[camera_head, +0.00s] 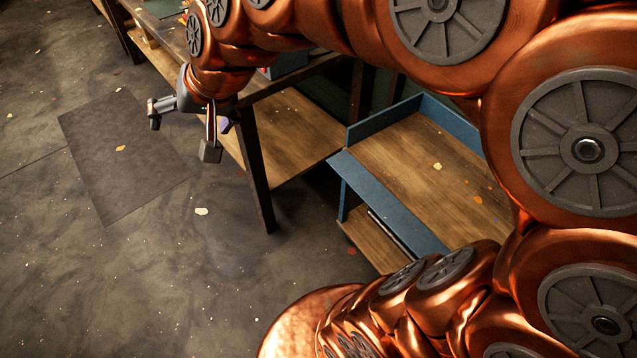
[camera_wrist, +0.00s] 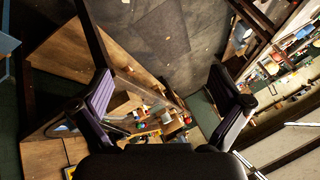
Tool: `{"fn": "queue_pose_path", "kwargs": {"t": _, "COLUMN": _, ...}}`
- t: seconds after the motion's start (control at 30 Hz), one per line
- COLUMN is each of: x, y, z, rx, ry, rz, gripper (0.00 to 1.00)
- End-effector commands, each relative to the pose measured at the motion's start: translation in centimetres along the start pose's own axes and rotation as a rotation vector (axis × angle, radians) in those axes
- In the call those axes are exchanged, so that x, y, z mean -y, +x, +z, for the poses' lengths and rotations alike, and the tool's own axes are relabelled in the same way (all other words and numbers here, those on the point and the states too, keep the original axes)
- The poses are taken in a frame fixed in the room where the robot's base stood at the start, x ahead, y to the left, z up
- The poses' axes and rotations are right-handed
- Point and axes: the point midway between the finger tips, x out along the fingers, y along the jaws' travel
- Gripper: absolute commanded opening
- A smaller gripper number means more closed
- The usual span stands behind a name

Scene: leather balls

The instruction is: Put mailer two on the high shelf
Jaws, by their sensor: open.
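My gripper (camera_head: 182,133) is open and empty, hanging in the air beside the dark-legged wooden table at upper left in the head view. In the wrist view its two purple-padded fingers (camera_wrist: 165,102) stand wide apart with nothing between them. I cannot make out a mailer for certain in either view. A blue-framed shelf unit (camera_head: 372,192) with wooden boards stands right of centre in the head view; its upper board (camera_head: 425,165) holds only small flakes. I cannot tell whether this is the high shelf. A thin flat item (camera_head: 392,232) shows partly on its lower board.
The wooden table (camera_head: 285,140) has a low shelf board and dark legs near my gripper. Cluttered small objects (camera_wrist: 165,125) lie beyond the fingers in the wrist view. The floor (camera_head: 120,260) at left is open, with a dark flat panel (camera_head: 125,150) and scattered flakes.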

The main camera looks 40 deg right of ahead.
Motion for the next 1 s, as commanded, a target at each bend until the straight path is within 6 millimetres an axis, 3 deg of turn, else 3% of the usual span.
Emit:
{"fn": "queue_pose_path", "kwargs": {"t": 0.03, "x": -2.3, "y": 0.3, "z": 3.4, "rx": 0.087, "ry": -0.050, "rz": 0.063, "gripper": 1.00}}
{"fn": "queue_pose_path", "kwargs": {"t": 0.2, "x": -9.7, "y": -0.8, "z": 13.5, "rx": 0.376, "ry": -0.199, "rz": 0.246, "gripper": 1.00}}
{"fn": "queue_pose_path", "kwargs": {"t": 0.3, "x": -13.2, "y": -2.3, "z": 17.8, "rx": 0.516, "ry": -0.255, "rz": 0.325, "gripper": 1.00}}
{"fn": "queue_pose_path", "kwargs": {"t": 0.4, "x": -15.4, "y": -3.6, "z": 20.6, "rx": 0.614, "ry": -0.287, "rz": 0.375, "gripper": 1.00}}
{"fn": "queue_pose_path", "kwargs": {"t": 0.57, "x": -16.8, "y": -4.6, "z": 22.2, "rx": 0.675, "ry": -0.308, "rz": 0.405, "gripper": 1.00}}
{"fn": "queue_pose_path", "kwargs": {"t": 1.0, "x": -16.6, "y": -4.9, "z": 22.1, "rx": 0.676, "ry": -0.307, "rz": 0.405, "gripper": 1.00}}
